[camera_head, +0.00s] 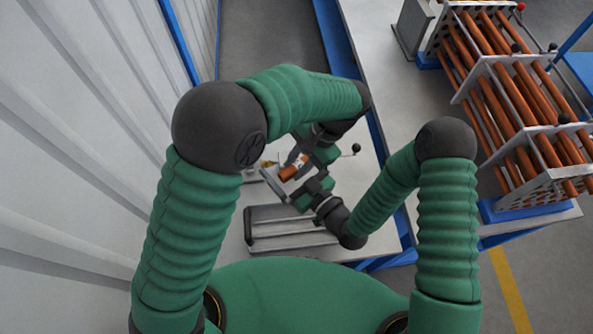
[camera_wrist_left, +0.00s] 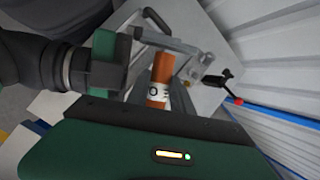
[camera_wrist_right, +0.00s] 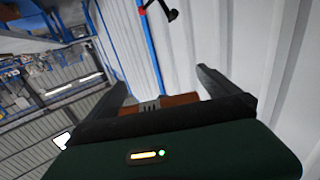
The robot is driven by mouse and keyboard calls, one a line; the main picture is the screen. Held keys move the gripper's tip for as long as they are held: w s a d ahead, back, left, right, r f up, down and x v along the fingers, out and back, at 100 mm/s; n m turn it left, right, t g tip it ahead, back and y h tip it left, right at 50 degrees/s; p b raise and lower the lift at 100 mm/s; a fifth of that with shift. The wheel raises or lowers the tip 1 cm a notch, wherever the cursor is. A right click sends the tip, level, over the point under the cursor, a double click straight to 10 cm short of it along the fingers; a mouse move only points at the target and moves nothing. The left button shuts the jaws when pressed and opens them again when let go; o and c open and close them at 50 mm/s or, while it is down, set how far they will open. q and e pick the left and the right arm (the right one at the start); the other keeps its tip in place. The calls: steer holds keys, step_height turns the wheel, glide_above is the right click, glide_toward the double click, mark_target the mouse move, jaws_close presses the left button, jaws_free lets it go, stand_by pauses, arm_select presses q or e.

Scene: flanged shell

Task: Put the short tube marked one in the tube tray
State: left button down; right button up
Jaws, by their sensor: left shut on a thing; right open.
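The short tube (camera_head: 292,171) is orange-brown with a white label band. My left gripper (camera_head: 300,160) is shut on it, above the bench. In the left wrist view the tube (camera_wrist_left: 160,80) shows a dark round mark on its label; I cannot read a number. My right gripper (camera_head: 280,181) is open, its fingers either side of the tube. In the right wrist view the tube (camera_wrist_right: 180,99) lies crosswise between these fingers; contact is unclear. A shallow grey tray (camera_head: 262,213) with long bars, apparently the tube tray, lies on the bench nearer my body, partly hidden by my right arm.
The pale bench (camera_head: 372,62) has a blue edge and clear room at the back. A metal rack (camera_head: 500,60) of long copper tubes stands on the right. A white corrugated wall (camera_head: 70,150) is close on the left. A black-knobbed lever (camera_head: 355,148) sticks out beside my grippers.

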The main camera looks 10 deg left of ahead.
steer(key=shift+c, duration=0.4)
steer(key=c, duration=1.2)
arm_select(q)
steer(key=c, duration=1.6)
jaws_free()
steer(key=shift+d, duration=0.1)
arm_select(e)
steer(key=shift+c, duration=1)
arm_select(q)
steer(key=o, duration=0.6)
steer(key=shift+c, duration=0.2)
